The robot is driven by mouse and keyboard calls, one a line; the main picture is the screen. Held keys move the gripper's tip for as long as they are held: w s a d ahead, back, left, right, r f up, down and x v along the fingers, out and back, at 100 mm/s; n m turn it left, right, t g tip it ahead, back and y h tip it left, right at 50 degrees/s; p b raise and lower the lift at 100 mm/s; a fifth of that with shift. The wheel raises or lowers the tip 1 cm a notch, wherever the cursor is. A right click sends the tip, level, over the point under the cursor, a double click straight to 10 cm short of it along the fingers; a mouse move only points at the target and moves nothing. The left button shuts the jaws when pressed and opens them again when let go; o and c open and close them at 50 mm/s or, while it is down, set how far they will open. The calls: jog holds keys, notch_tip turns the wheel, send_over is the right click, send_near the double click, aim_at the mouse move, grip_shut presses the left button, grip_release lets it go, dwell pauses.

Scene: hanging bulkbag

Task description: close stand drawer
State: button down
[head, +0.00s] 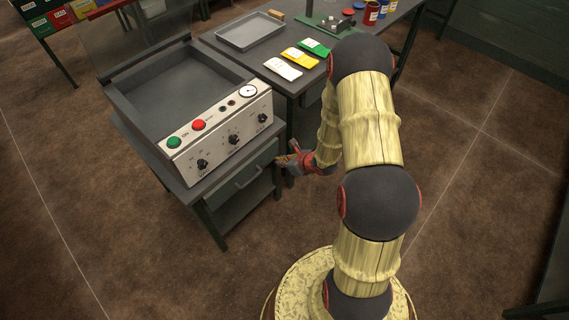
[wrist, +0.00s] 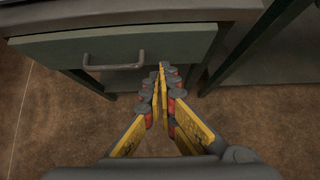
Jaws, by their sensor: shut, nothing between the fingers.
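The stand (head: 208,192) carries a machine with a control panel on its top. Its grey-green drawer (head: 238,184) sits under the top and has a bar handle (head: 266,179) on its front. The drawer front (wrist: 185,43) and handle (wrist: 113,62) also show in the wrist view. No drawer interior shows, and I cannot tell how far out the drawer is. My gripper (head: 283,160) is at the right end of the drawer front. In the wrist view its fingertips (wrist: 163,72) are together, empty, right of the handle; I cannot tell whether they touch the front.
The control panel (head: 222,133) has knobs and a green and a red button. A table (head: 236,66) right behind the stand holds a tray (head: 250,31), coloured packets (head: 300,57) and small cans (head: 371,13). The brown floor in front of the stand is clear.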

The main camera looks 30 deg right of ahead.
jog(key=shift+w+a+f+b, duration=0.35)
jog(key=shift+w+f, duration=0.15)
jog(key=shift+w, duration=0.65)
jog(key=shift+w+a+f+b, duration=0.35)
jog(key=shift+w+f, duration=0.2)
jog(key=shift+w, duration=0.55)
jog(key=shift+w+a+f+b, duration=0.25)
jog(key=shift+w+a+f, duration=0.2)
jog(key=shift+w, duration=0.7)
